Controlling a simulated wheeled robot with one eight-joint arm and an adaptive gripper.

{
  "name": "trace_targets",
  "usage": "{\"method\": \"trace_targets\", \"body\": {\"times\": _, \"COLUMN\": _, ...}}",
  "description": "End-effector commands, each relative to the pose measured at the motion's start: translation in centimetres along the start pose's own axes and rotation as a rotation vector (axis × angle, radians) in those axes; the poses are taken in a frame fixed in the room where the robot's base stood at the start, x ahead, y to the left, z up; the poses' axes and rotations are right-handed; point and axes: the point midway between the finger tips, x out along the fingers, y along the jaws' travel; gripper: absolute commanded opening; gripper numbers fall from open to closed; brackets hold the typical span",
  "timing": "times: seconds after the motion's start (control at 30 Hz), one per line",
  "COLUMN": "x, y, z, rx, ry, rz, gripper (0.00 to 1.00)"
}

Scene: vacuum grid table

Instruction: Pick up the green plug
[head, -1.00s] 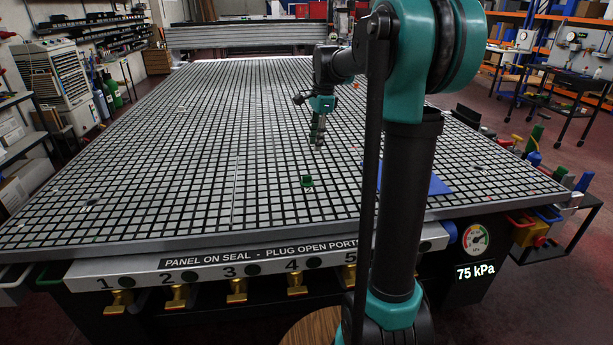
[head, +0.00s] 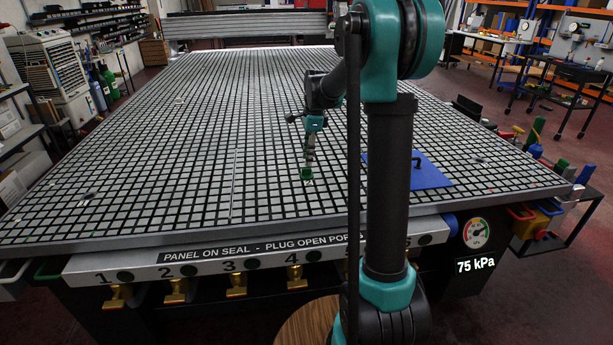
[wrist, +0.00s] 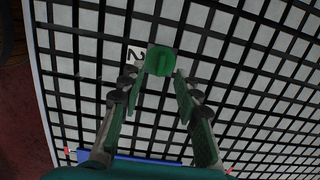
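The green plug (head: 307,173) sits on the gridded table (head: 190,180), right of the middle and towards the front edge. In the wrist view the green plug (wrist: 160,62) lies just beyond my fingertips, close to a white tag marked 2 (wrist: 135,56). My gripper (head: 309,160) points down right above the plug in the head view. In the wrist view my gripper (wrist: 155,82) is open, with a finger to each side of the plug's line and nothing held. Whether a finger touches the plug cannot be told.
A blue panel with a dark handle (head: 420,172) lies on the table to the right, partly behind my arm. Brass valves (head: 237,287) line the front below the edge. A gauge display (head: 476,265) reads 75 kPa. The table left of the plug is mostly clear.

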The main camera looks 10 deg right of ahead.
Motion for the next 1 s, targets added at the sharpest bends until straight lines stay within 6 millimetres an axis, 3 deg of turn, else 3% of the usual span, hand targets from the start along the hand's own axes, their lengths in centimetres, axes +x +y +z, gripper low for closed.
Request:
{"method": "trace_targets", "body": {"times": 0.4, "x": 4.8, "y": -0.2, "z": -0.4, "rx": -0.001, "ry": 0.000, "rz": 0.000, "gripper": 0.33}}
{"method": "trace_targets", "body": {"times": 0.7, "x": 5.3, "y": -0.2, "z": -0.4, "rx": 0.000, "ry": 0.000, "rz": 0.000, "gripper": 0.33}}
{"method": "trace_targets", "body": {"times": 1.0, "x": 5.3, "y": -0.2, "z": -0.4, "rx": 0.000, "ry": 0.000, "rz": 0.000, "gripper": 0.00}}
